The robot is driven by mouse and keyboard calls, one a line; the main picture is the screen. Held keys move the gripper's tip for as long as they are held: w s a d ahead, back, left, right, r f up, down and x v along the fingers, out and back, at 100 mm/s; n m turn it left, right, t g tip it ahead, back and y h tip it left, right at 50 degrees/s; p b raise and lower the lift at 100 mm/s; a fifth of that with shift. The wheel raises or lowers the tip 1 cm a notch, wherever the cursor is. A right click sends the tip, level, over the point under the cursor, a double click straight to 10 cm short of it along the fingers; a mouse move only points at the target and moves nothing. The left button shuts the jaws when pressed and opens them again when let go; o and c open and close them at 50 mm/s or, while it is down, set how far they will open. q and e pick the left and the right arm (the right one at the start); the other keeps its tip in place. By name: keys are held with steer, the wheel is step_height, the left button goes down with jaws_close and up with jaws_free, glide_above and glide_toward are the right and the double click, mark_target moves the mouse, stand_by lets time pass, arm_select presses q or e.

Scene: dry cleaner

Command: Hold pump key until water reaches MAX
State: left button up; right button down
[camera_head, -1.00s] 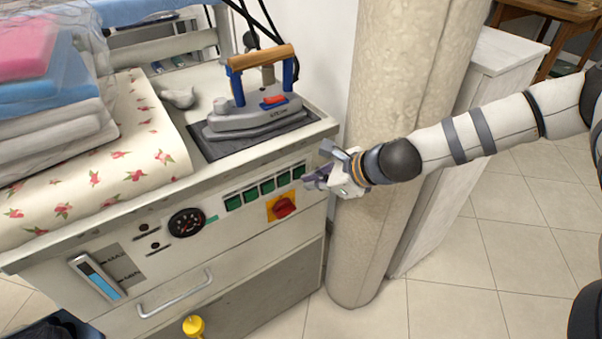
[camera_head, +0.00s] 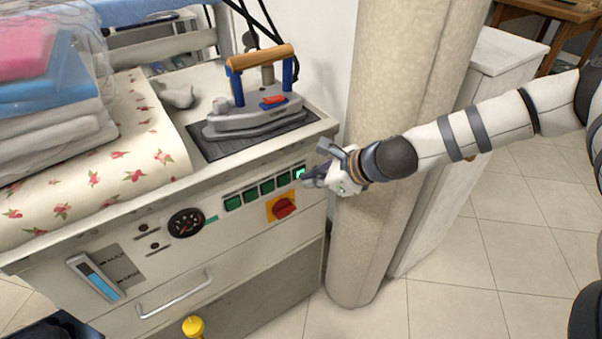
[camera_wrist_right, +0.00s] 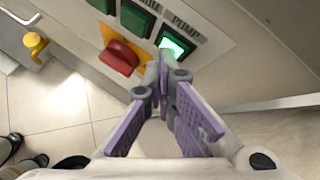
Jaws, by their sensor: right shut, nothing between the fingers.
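The pump key (camera_head: 299,173) is the rightmost of a row of green keys on the front panel, and it glows bright green. In the right wrist view the lit key (camera_wrist_right: 176,43) sits under the label PUMP. My right gripper (camera_head: 308,180) is shut and empty, its fingertips at the lower edge of the key, apparently touching it. The fingertips (camera_wrist_right: 160,70) partly hide the key's lower left corner in the wrist view. The water gauge (camera_head: 97,278) is at the panel's left. My left gripper is out of view.
A red rotary switch (camera_head: 284,208) on a yellow plate is just below the keys. An iron (camera_head: 254,115) stands on a dark mat above. A round dial (camera_head: 186,223) is left of the keys. A thick column (camera_head: 392,120) stands close to my right wrist.

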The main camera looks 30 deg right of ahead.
steer(key=shift+s, duration=0.1)
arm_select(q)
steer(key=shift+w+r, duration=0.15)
arm_select(e)
steer(key=shift+s, duration=0.7)
arm_select(q)
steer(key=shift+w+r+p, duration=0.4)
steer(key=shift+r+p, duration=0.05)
steer(key=shift+p, duration=0.05)
arm_select(e)
steer(key=s, duration=0.5)
steer(key=shift+d, duration=0.25)
stand_by(0.5)
